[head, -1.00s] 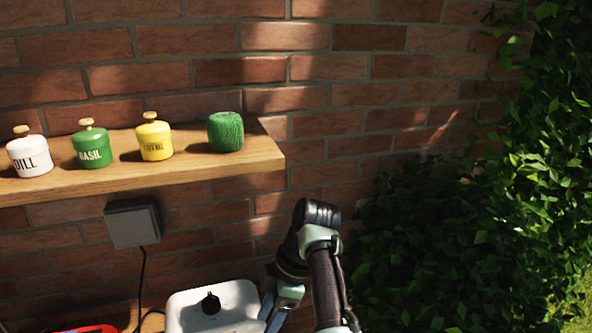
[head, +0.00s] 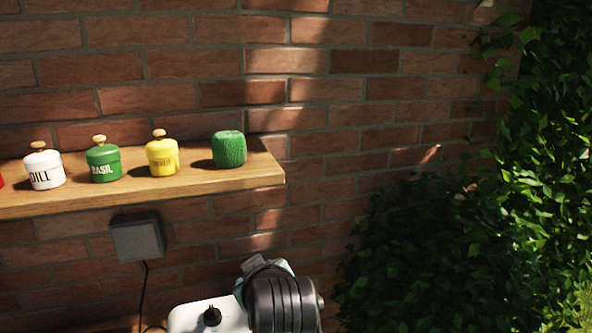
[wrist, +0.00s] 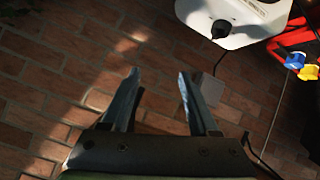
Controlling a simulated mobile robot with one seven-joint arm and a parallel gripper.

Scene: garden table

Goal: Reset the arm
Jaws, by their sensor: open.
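My gripper (wrist: 158,76) shows in the wrist view with its two fingers spread apart and nothing between them. Brick surface lies behind the fingers. In the head view my arm is at the lower middle, in front of the right part of a white box with a black knob (head: 211,316). The fingers are hidden in the head view. The white box also shows in the wrist view (wrist: 250,22), at the top right, apart from the fingers.
A wooden shelf (head: 120,199) holds a white DILL jar (head: 44,172), a green BASIL jar (head: 103,165), a yellow jar (head: 162,158) and a green twine roll (head: 229,149). A grey wall box (head: 137,238) has a hanging cable. Ivy (head: 480,220) fills the right. Red, blue and yellow items (wrist: 296,62) sit beside the white box.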

